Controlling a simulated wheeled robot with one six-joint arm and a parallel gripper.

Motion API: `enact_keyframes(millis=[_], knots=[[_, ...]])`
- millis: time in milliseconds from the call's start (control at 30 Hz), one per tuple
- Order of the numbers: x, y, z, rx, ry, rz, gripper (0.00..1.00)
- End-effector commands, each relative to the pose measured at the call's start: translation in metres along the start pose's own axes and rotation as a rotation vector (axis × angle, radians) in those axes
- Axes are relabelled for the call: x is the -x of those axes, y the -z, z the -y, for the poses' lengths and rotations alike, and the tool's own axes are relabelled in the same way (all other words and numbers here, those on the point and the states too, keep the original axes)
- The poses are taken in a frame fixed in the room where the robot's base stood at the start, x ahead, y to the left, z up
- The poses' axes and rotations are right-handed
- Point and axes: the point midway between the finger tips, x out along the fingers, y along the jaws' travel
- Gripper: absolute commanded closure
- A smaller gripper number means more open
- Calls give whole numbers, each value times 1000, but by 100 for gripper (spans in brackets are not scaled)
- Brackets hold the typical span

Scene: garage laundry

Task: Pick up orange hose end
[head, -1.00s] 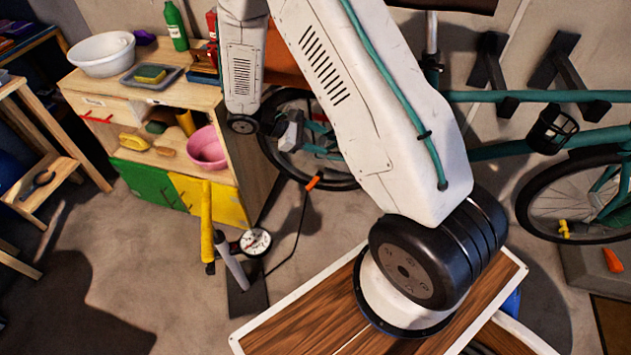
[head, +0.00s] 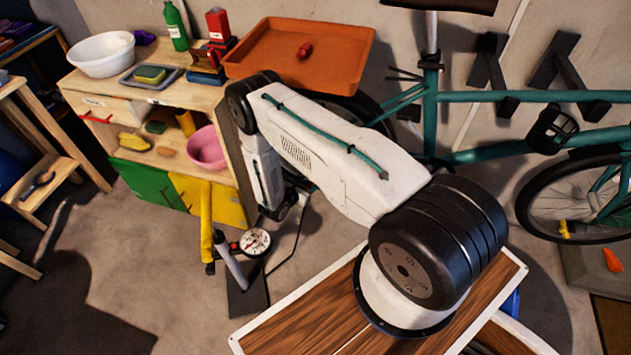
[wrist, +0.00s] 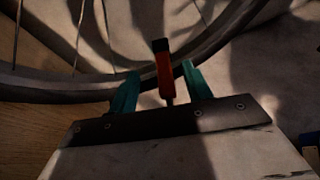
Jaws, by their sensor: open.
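The orange hose end (wrist: 165,78), with a black tip, shows in the wrist view between the two teal fingers of my gripper (wrist: 160,68). The fingers are open, with a gap on each side of it. I cannot tell whether it is fully at finger depth. In the head view my arm hides the hose end and my fingers. Part of the thin black hose (head: 292,246) shows on the floor, running toward the pump (head: 232,262) with its round gauge (head: 255,242).
A bicycle wheel (wrist: 60,90) lies close beyond the fingers. In the head view a wooden shelf unit (head: 250,165) stands left of my arm, with an orange tray (head: 300,75) behind. The teal bicycle (head: 500,150) is on the right. Floor is free at front left.

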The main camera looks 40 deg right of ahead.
Motion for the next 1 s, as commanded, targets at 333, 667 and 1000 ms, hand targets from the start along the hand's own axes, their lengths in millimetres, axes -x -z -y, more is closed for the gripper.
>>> enact_keyframes(millis=[333, 667, 1000], knots=[[-48, 5, 4, -3, 4, 1, 51], [-57, 5, 3, -1, 2, 1, 51], [-57, 5, 3, -1, 3, 1, 100]])
